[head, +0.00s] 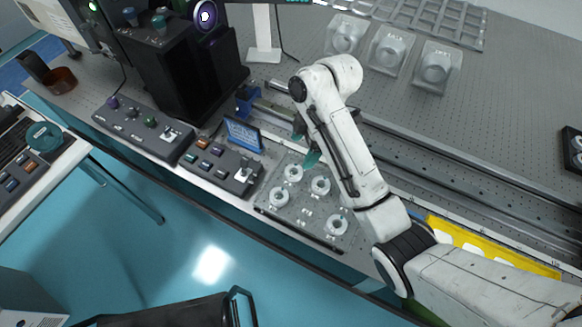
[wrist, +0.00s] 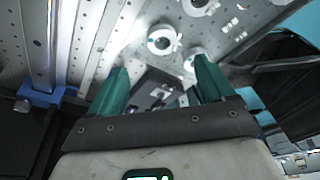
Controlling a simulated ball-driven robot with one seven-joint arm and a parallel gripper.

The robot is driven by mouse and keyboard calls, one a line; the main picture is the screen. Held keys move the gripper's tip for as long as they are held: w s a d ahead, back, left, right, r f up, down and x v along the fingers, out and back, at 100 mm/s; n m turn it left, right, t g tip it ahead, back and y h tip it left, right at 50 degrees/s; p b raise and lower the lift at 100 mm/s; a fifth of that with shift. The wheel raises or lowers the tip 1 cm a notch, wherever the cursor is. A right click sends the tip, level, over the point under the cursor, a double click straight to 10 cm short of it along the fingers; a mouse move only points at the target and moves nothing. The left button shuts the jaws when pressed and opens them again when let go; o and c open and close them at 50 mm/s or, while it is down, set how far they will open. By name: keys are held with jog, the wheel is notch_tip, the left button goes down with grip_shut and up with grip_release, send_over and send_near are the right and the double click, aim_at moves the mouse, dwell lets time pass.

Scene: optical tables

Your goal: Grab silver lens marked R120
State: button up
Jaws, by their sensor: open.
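Several silver ring-shaped lenses lie on a grey plate (head: 305,213) near the table's front edge. In the head view they are a back-left lens (head: 293,172), a back-right lens (head: 320,185), a left lens (head: 279,196) and a front-right lens (head: 337,224). The R120 marking cannot be read on any of them. My gripper (head: 305,144) is open and empty behind the back-left lens. In the wrist view, its teal fingers (wrist: 160,75) stand apart, with one lens (wrist: 163,39) beyond the gap and another (wrist: 194,60) by the right finger.
A blue-framed panel (head: 243,135) and a control box (head: 222,162) stand left of the plate. Dark rails (head: 440,165) run behind my arm. Several pale mounts (head: 435,68) stand at the back. A yellow strip (head: 490,246) lies at right.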

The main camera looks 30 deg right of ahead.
aim_at(295, 172)
jog(key=x, duration=0.4)
jog(key=shift+r, duration=0.1)
jog(key=shift+s+p+x, duration=0.15)
jog(key=shift+p+x, duration=0.15)
jog(key=shift+x, duration=1.05)
jog(key=shift+s+p+x, duration=0.1)
jog(key=shift+p+x, duration=0.2)
jog(key=shift+x, duration=1)
jog(key=c, duration=1.1)
